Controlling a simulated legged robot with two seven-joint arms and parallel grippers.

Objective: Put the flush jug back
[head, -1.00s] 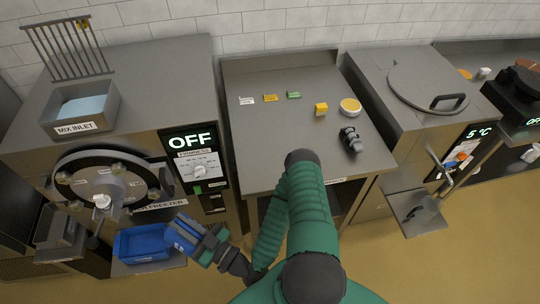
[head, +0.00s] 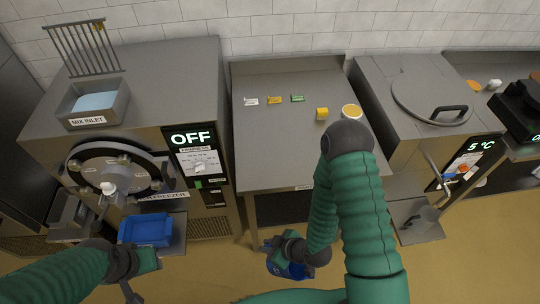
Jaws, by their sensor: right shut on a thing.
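My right gripper (head: 275,248) is low in front of the middle counter. It is shut on a blue thing (head: 292,270), likely the flush jug, which hangs below the gripper and is partly hidden by it. My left gripper (head: 145,262) is at the lower left, just below the blue tray (head: 146,231) under the batch freezer. Its fingertips are too unclear to tell their state.
The batch freezer (head: 140,70), showing OFF, stands at left. The middle counter (head: 270,150) holds several small tags, a yellow block (head: 322,113) and a round yellow-topped tub (head: 351,111). A lidded well (head: 430,95) is at right, with a drop shelf (head: 418,222) below.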

